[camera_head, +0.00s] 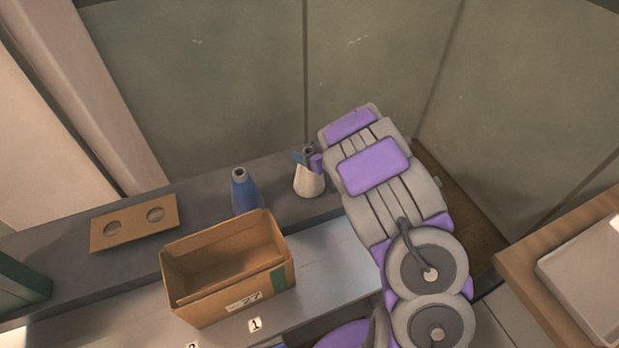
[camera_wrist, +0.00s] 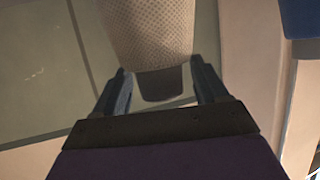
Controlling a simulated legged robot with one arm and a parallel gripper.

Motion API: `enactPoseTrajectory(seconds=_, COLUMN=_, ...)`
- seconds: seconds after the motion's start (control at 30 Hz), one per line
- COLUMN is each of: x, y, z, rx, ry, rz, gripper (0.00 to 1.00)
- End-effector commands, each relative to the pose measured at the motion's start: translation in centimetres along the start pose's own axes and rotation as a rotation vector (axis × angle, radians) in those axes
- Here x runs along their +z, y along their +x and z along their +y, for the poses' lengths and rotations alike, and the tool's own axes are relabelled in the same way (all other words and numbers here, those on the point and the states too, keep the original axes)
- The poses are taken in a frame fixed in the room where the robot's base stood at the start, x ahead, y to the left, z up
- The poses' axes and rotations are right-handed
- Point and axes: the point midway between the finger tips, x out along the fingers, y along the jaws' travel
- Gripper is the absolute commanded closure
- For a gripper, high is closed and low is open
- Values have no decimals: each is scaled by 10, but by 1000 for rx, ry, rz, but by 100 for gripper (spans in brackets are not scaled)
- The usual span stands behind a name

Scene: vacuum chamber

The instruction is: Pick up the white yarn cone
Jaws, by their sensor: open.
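The white yarn cone (camera_head: 309,184) stands upright on the grey ledge in the head view, to the right of a blue cone. In the wrist view the white cone (camera_wrist: 149,30) fills the top middle, with a woven surface and a dark end. My gripper (camera_wrist: 157,82) is open, with one finger on each side of the dark end. In the head view my gripper (camera_head: 308,156) is at the top of the white cone, partly hidden by my arm. I cannot tell whether the fingers touch the cone.
The blue cone (camera_head: 242,192) stands just left of the white one; a blue shape (camera_wrist: 300,18) shows at upper right in the wrist view. An open cardboard box (camera_head: 279,265) stands in front. A brown board with two holes (camera_head: 134,224) is at left. The wall is close behind.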

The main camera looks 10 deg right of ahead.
Motion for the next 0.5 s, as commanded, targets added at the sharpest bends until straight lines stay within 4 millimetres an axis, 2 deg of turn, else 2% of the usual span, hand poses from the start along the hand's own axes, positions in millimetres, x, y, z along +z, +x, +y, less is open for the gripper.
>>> enactPoseTrajectory(seconds=0.1, x=-1, y=11, z=0, rx=0, ry=-1, rz=3, gripper=27)
enactPoseTrajectory(seconds=0.3, x=-1, y=10, z=0, rx=2, ry=0, rz=1, gripper=27)
enactPoseTrajectory(seconds=0.5, x=-1, y=10, z=0, rx=1, ry=0, rz=1, gripper=46)
